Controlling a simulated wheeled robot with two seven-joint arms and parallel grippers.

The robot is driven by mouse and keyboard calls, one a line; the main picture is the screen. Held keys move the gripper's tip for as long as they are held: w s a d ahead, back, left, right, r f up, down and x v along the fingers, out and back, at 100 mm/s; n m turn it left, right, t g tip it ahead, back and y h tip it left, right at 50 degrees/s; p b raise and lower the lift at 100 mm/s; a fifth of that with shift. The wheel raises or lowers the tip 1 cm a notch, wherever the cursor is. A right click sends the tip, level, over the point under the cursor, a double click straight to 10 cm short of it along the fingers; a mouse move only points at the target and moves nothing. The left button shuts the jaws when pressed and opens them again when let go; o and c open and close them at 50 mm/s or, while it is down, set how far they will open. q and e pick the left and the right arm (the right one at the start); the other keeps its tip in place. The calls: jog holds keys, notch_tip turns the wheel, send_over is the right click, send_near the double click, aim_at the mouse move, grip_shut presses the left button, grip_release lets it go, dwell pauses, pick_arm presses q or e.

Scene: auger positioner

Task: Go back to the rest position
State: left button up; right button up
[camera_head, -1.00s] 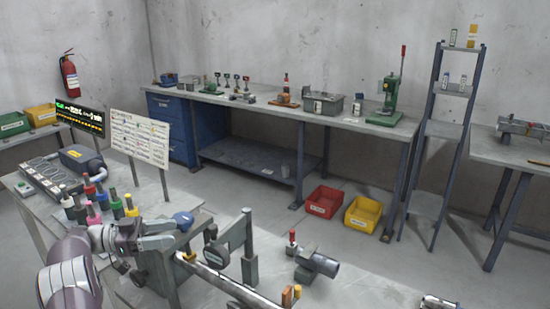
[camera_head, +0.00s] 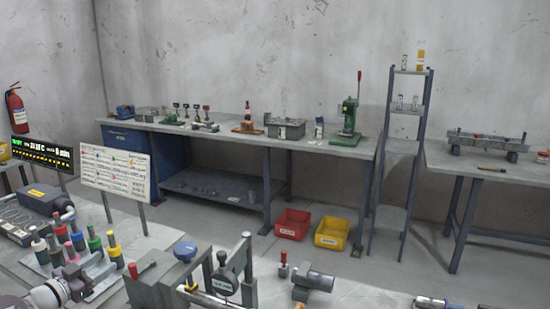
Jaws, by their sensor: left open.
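My left gripper (camera_head: 103,276) is low at the left of the head view, in front of the bottles with coloured caps (camera_head: 77,238). Its jaws are open and I see nothing held between them, though they are small here. My left forearm comes in from the lower left corner.
A grey cylindrical part (camera_head: 316,281) lies on the near table at right. A sign board (camera_head: 115,172) and a lit display (camera_head: 42,153) stand behind the bottles. Beyond are a long workbench (camera_head: 330,148), a red bin (camera_head: 292,224), a yellow bin (camera_head: 332,233) and a shelf rack (camera_head: 402,146).

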pick_arm(q)
jog(key=s+f+n+g+y, duration=0.45)
jog(key=f+n+y, duration=0.25)
jog(key=y, duration=0.2)
jog(key=s+d+f+n+g, duration=0.1)
jog(key=s+d+f+g, duration=0.3)
jog(key=s+d+g, duration=0.5)
jog(key=s+d+r+h, duration=0.1)
jog(key=s+d+r, duration=0.1)
jog(key=s+d, duration=0.7)
jog(key=s+d+r+m+h, duration=0.1)
jog(key=s+d+r, duration=0.1)
jog(key=s+d, duration=0.8)
jog(key=shift+s+d+r+g, duration=0.2)
jog(key=shift+s+r+g, duration=0.15)
jog(key=shift+s+g, duration=0.15)
